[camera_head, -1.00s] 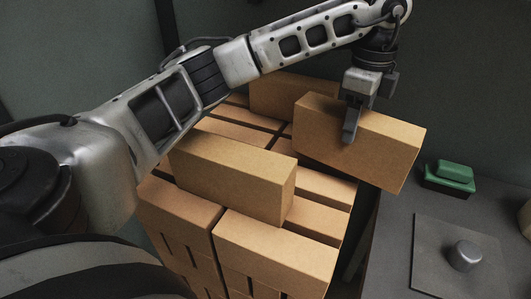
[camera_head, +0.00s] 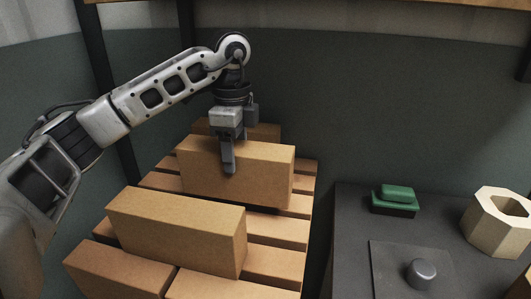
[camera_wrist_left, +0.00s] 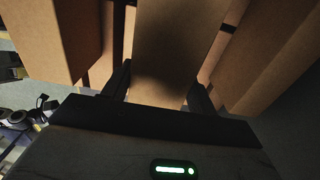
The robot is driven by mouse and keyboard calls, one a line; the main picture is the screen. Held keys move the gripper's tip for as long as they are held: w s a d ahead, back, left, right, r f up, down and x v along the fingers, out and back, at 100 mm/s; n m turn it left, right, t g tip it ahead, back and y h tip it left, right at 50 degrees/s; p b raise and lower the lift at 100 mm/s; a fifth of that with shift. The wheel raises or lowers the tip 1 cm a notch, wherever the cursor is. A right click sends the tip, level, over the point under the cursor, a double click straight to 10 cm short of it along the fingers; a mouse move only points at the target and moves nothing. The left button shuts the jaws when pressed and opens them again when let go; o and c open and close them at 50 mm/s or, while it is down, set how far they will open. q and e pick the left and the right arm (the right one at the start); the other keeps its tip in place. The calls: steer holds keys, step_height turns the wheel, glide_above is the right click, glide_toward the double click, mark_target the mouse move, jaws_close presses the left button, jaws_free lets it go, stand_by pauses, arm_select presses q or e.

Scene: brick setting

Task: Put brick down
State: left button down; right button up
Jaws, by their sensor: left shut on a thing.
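My left gripper (camera_head: 229,160) is shut on a tan brick (camera_head: 264,178), pointing straight down over its long side. The held brick is over the far part of the brick stack, lying level; I cannot tell whether it touches the bricks below. In the left wrist view the held brick (camera_wrist_left: 172,45) runs between the two dark fingers. Another long brick (camera_head: 180,231) lies on top of the stack, nearer to me. A further brick (camera_head: 265,131) shows behind the held one, partly hidden. My right gripper is not in view.
Lower bricks with gaps between them form the stack (camera_head: 270,262). To its right is a dark table (camera_head: 345,215) with a green block on a dark base (camera_head: 394,199), a plate with a round knob (camera_head: 421,272), and a pale hollow octagonal piece (camera_head: 485,232). A dark wall stands behind.

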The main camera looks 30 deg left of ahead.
mark_target(208, 143)
arm_select(q)
steer(key=a, duration=0.2)
steer(key=s+a, duration=0.1)
steer(key=a, duration=0.2)
steer(key=shift+s+a+r, duration=0.15)
steer(key=shift+s+a, duration=0.15)
steer(key=shift+s, duration=0.1)
steer(key=shift+f, duration=1.75)
steer(key=shift+f, duration=0.15)
steer(key=shift+c, duration=2.2)
jaws_free()
steer(key=shift+f, duration=0.1)
step_height(208, 143, up, 8)
steer(key=shift+f+p, duration=0.1)
steer(key=shift+p, duration=0.2)
steer(key=shift+s, duration=0.1)
